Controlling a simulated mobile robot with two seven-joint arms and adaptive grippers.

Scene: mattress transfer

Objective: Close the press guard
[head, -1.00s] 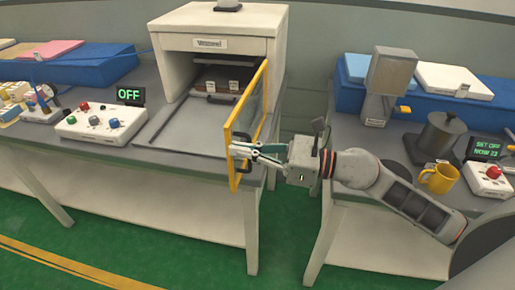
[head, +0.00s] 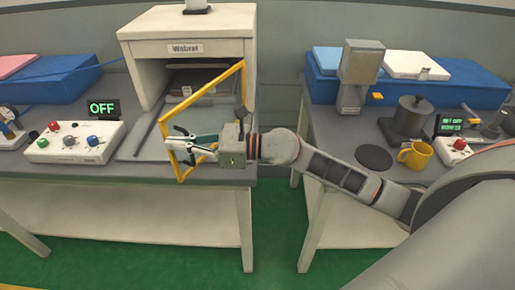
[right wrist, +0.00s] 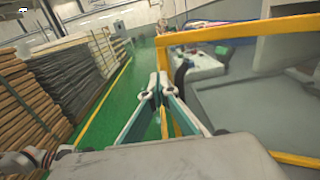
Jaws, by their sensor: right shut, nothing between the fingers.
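The press guard (head: 201,93) is a clear panel in a yellow frame. It stands partly open in front of the white press (head: 185,27), its free edge swung out to the left and toward me. My right gripper (head: 168,144) is shut and empty, lying across the guard near its free edge. In the right wrist view its fingertips (right wrist: 155,88) meet close to the yellow frame (right wrist: 240,31) and a dark handle (right wrist: 182,73). I cannot tell whether they touch it. My left gripper is out of view.
A control box with colored knobs (head: 75,143) and an OFF display (head: 103,108) stand left of the press. A gap separates the tables.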

